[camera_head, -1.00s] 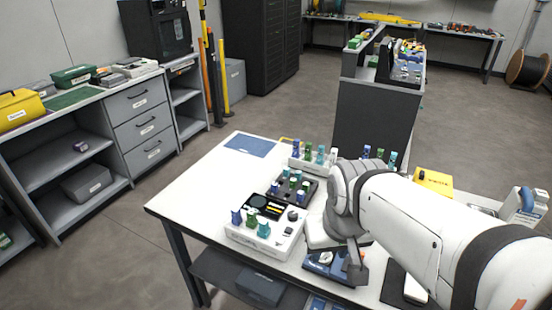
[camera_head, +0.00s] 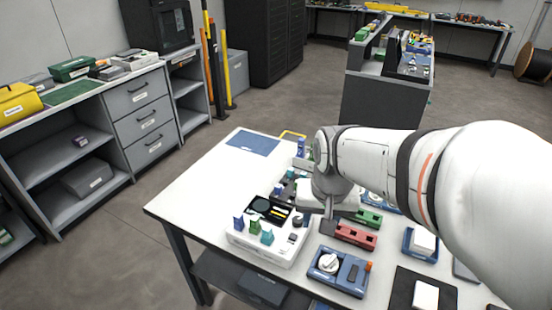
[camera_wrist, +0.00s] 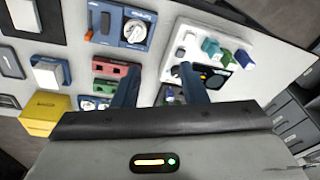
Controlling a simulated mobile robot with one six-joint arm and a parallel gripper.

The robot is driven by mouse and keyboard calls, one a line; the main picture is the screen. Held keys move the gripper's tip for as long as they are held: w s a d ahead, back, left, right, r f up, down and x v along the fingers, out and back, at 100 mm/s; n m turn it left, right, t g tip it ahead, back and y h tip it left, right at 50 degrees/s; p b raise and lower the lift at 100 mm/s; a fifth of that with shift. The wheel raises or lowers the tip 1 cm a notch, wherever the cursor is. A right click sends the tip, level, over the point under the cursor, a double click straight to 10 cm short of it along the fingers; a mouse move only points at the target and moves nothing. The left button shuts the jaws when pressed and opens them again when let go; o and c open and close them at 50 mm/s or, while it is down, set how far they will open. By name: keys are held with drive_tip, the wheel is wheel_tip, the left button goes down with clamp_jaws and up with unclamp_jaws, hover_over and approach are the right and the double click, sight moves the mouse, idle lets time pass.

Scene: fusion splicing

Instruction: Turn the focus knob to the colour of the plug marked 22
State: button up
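I cannot tell which of these is the focus knob. Plug numbers are too small to read, so 22 cannot be picked out. My gripper (camera_wrist: 159,70) is open and empty, above the table between the splicer box and red block; its finger (camera_head: 328,222) shows beside the box.
A red block (camera_head: 356,236) and a green block (camera_head: 368,217) lie right of the gripper. More plugs stand behind the splicer box, partly hidden by my arm. A yellow box (camera_wrist: 46,114) shows in the wrist view. The table's left end is clear apart from a blue mat (camera_head: 252,143).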

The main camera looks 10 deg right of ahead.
drive_tip(key=w+f+m+g+p, duration=0.1)
drive_tip(key=w+f+m, duration=0.3)
drive_tip(key=w, duration=0.5)
drive_tip(key=m+g+p, duration=0.1)
drive_tip(key=m, duration=0.5)
approach(298, 219)
drive_tip(key=shift+s, duration=0.3)
drive_tip(key=shift+w+f, duration=0.3)
drive_tip(key=shift+f, duration=0.4)
wheel_tip(298, 219, down, 7)
drive_tip(key=shift+f+p, duration=0.15)
drive_tip(key=shift+p, duration=0.35)
drive_tip(key=shift+c, duration=0.6)
